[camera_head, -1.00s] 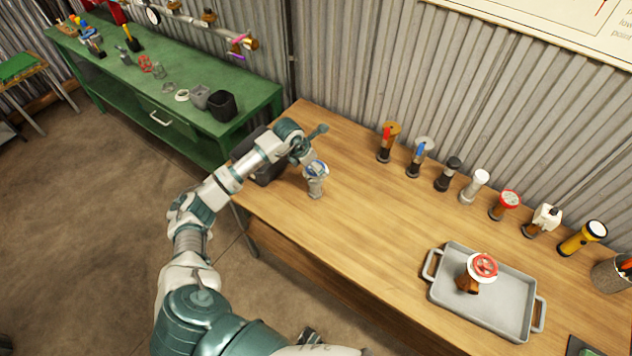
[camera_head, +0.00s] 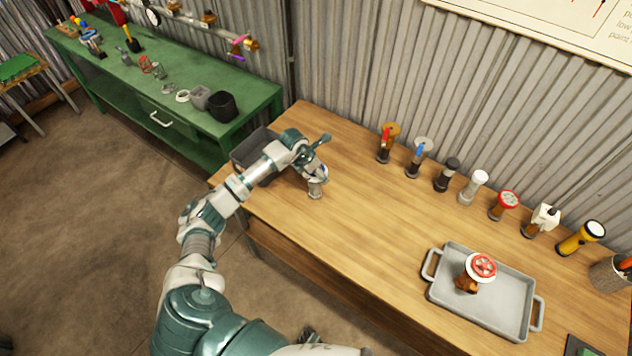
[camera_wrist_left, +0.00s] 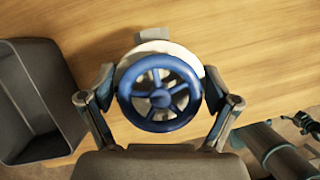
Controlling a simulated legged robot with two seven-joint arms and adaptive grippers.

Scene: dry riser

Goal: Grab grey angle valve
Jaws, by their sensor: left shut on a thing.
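The grey angle valve (camera_head: 316,190) stands upright near the left end of the wooden workbench. Its blue handwheel (camera_wrist_left: 160,95) faces the camera in the left wrist view, with a pale rim behind it and a short grey stub at the top. My left gripper (camera_head: 319,176) is at the top of the valve and hides most of the wheel in the head view. In the left wrist view its two fingers (camera_wrist_left: 160,92) close on the valve from both sides, at the wheel.
A dark grey bin (camera_wrist_left: 38,105) stands beside the valve. A grey tray (camera_head: 513,297) holds a red-wheeled valve (camera_head: 478,271). The middle of the bench (camera_head: 370,215) is clear.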

